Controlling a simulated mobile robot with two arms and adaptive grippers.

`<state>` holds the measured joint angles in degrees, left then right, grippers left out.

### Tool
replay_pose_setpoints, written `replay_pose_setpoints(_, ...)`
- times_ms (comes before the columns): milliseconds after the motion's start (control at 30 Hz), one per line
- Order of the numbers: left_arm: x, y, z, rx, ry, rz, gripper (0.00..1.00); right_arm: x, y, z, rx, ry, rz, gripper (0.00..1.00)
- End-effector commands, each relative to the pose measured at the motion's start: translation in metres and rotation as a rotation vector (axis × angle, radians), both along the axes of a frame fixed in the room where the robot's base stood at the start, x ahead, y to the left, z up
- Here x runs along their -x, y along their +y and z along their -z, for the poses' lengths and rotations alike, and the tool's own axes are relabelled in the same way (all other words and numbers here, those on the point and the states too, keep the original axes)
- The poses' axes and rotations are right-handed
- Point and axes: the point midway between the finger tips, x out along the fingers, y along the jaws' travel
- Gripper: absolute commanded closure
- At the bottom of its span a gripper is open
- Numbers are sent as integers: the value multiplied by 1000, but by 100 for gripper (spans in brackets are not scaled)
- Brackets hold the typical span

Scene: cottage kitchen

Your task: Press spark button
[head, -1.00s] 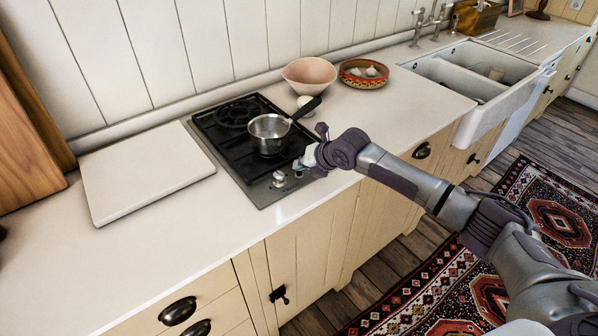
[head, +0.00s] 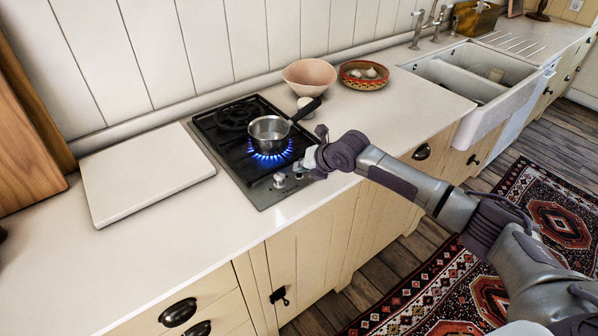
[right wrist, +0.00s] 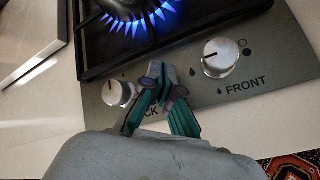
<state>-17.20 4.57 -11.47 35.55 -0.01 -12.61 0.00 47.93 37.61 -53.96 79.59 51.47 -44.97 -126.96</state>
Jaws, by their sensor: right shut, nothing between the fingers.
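My right gripper (head: 302,166) is at the right end of the hob's control panel. In the right wrist view its fingers (right wrist: 160,72) are shut and empty, with the tips at the panel between two knobs. The spark button cannot be made out; the fingers may cover it. The knob marked FRONT (right wrist: 220,57) is right of the fingers, and another knob (right wrist: 118,93) is to their left. A blue flame (head: 270,151) burns under the steel saucepan (head: 268,130) on the hob (head: 212,140); the flame also shows in the wrist view (right wrist: 137,14). My left gripper is not in view.
A pale board (head: 145,172) lies left of the hob. A pink bowl (head: 309,74) and a patterned bowl (head: 363,82) stand behind it to the right. The saucepan's dark handle (head: 305,110) points right and back, above my gripper. The front-left counter is clear.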

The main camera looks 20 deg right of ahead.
Motion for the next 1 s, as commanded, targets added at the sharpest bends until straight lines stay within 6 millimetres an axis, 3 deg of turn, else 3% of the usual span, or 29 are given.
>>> replay_pose_setpoints(367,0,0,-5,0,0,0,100,0,0,-6,0,-1,1,100)
replay_pose_setpoints(800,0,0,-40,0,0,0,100,0,0,-51,0,-2,-1,100)
replay_pose_setpoints(1000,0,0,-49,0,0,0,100,0,0,-62,0,0,0,100)
